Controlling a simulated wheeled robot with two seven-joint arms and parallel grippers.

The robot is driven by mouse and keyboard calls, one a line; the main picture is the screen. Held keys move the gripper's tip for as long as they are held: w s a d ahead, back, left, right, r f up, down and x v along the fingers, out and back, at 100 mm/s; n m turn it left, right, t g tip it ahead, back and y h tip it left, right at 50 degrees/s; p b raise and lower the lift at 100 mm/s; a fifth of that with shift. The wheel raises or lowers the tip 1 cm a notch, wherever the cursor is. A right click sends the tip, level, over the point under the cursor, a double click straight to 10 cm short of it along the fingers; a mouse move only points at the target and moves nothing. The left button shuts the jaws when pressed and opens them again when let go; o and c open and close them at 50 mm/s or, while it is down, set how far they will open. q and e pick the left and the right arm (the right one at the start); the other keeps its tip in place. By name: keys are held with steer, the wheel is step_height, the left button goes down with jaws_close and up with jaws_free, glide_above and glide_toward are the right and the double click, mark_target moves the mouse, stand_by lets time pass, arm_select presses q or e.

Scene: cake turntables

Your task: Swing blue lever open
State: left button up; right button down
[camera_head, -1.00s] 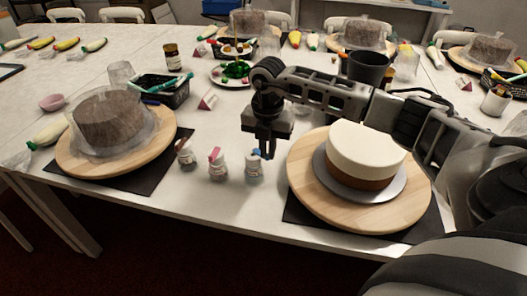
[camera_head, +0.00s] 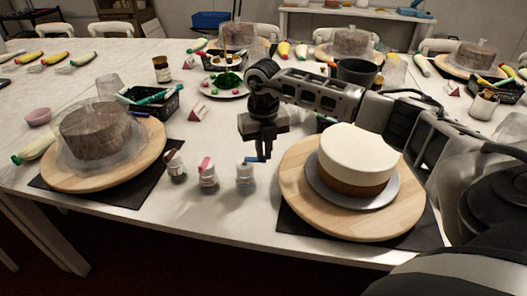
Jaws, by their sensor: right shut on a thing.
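Three small jars stand in a row on the white table between the two turntables. The right-hand jar (camera_head: 245,181) has a blue lever (camera_head: 252,160) at its top, reaching to the right toward my gripper. The middle jar (camera_head: 208,178) has a pink lever (camera_head: 206,163). The left jar (camera_head: 175,166) has a brown-red lever (camera_head: 172,154). My right gripper (camera_head: 263,156) points down just right of the blue-lever jar, with its narrow fingers shut on the end of the blue lever. The fingers partly hide that end. My left gripper is out of view.
A white-and-brown cake (camera_head: 356,154) stands on a wooden turntable (camera_head: 310,215) close to the right of the jars. A covered brown cake (camera_head: 94,134) is on another turntable (camera_head: 75,180) at the left. The table in front of the jars is clear.

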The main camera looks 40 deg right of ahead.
stand_by(0.4)
steer(key=c, duration=1.5)
jaws_free()
step_height(320, 180, up, 16)
steer(key=shift+a, duration=0.1)
